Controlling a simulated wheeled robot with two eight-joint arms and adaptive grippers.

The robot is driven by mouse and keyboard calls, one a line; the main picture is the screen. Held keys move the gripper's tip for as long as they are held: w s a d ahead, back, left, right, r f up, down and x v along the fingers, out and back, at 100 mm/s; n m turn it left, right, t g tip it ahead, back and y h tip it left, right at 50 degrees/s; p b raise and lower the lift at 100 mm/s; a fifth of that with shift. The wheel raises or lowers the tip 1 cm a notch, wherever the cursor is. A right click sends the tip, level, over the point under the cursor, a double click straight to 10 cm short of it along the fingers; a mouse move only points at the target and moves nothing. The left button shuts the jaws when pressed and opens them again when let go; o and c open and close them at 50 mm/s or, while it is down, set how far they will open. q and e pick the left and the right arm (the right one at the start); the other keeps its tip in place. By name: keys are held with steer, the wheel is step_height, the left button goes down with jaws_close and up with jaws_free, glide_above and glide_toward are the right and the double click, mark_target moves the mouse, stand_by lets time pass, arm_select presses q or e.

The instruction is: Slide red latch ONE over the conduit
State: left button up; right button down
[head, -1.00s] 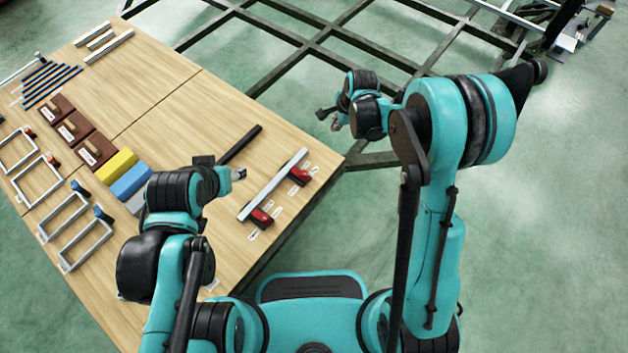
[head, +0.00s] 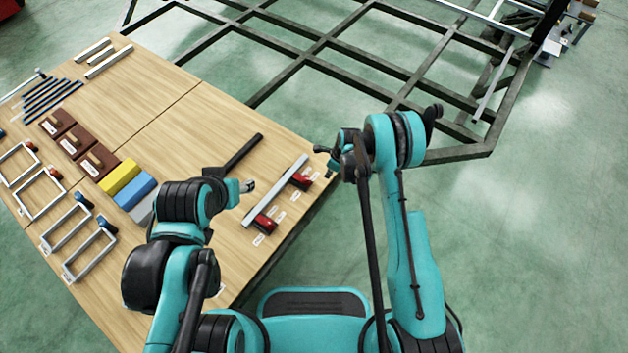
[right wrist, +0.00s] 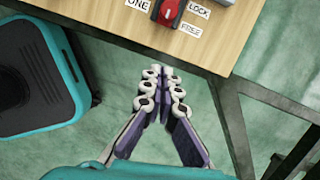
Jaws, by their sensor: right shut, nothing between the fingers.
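Red latch ONE (right wrist: 168,12) sits on the table beside printed labels ONE, LOCK and FREE at the top of the right wrist view. In the head view it appears to be the red latch (head: 302,181) nearer the table corner. The grey conduit bar (head: 282,186) lies along the table, with a second red latch (head: 264,223) near its lower end. My right gripper (head: 322,150) is by the table corner, apart from the latch. Its fingers (right wrist: 161,72) are shut and empty. My left gripper (head: 248,186) is over the table left of the conduit; its fingers are too small to judge.
A black bar (head: 243,152) lies left of the conduit. Yellow (head: 119,178) and blue (head: 135,190) blocks and grey frames (head: 70,228) lie farther left. The dark trailer chassis (head: 300,52) stands beyond the table. The table edge and corner are near my right gripper.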

steer(key=b, duration=0.5)
glide_above(311, 184)
steer(key=s+d, duration=0.1)
steer(key=d, duration=0.1)
step_height(311, 184, down, 10)
steer(key=shift+s+r, duration=0.1)
steer(key=shift+s, duration=0.05)
steer(key=shift+w+a, duration=0.25)
steer(key=shift+a, duration=0.2)
steer(key=shift+r, duration=0.1)
